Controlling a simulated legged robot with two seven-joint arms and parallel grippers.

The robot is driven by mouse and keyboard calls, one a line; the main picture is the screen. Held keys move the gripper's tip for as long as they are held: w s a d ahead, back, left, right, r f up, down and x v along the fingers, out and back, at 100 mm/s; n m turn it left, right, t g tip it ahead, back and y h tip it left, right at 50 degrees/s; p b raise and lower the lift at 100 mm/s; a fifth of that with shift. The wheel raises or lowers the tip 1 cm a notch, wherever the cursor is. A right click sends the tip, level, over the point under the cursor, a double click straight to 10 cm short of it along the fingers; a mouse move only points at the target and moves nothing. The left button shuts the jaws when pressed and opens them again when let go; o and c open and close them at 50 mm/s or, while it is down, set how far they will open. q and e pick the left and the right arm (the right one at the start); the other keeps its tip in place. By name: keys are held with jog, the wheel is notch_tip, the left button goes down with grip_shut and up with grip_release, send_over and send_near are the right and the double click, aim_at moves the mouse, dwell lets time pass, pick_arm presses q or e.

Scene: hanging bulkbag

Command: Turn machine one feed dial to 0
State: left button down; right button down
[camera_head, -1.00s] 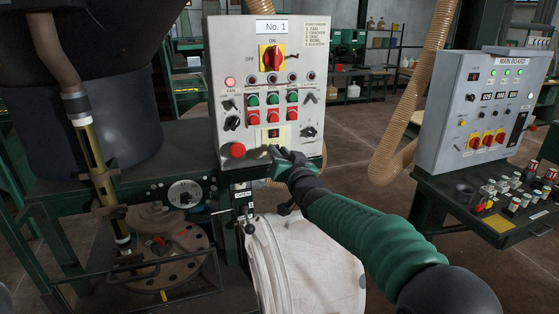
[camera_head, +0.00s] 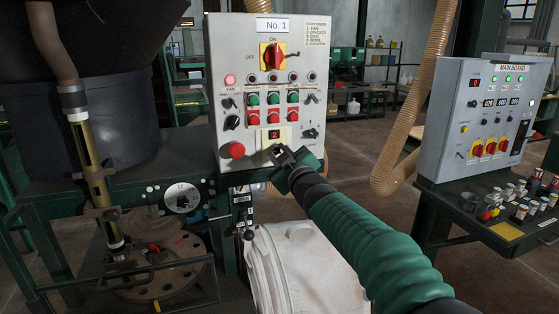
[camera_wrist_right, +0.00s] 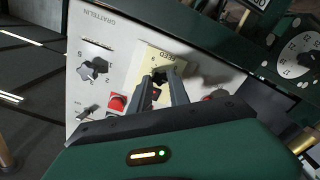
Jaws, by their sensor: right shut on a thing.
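The machine one control panel (camera_head: 225,75), a light grey box labelled "No. 1", stands in the middle of the head view. The feed dial (camera_wrist_right: 160,74) is a small black knob on a cream plate marked "FEED" in the right wrist view. My right gripper (camera_wrist_right: 163,82) has its two fingers on either side of this knob and is shut on it. In the head view the right gripper (camera_head: 279,152) reaches the panel's lower part and mostly hides the dial. A small red display (camera_head: 274,134) just above it seems to read 2. My left gripper is not in view.
A red button (camera_head: 237,150) lies left of the dial, with green and red buttons above. A white drum (camera_head: 285,265) stands below the panel. The main board (camera_head: 480,110) and a cluttered table are at right. A beige hose (camera_head: 405,120) hangs between them.

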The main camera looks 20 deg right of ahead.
jog(key=n+b, duration=0.1)
jog(key=n, duration=0.4)
jog(key=f+n+b, duration=0.1)
jog(key=n, duration=0.2)
jog(key=shift+w+n+b, duration=0.1)
jog(key=shift+n+b, duration=0.2)
jog(key=shift+b, duration=0.05)
jog(key=shift+n, duration=0.3)
jog(key=c, duration=1.3)
grip_release()
jog(key=shift+o, duration=0.3)
jog(key=shift+r, duration=0.15)
jog(key=shift+r, duration=0.1)
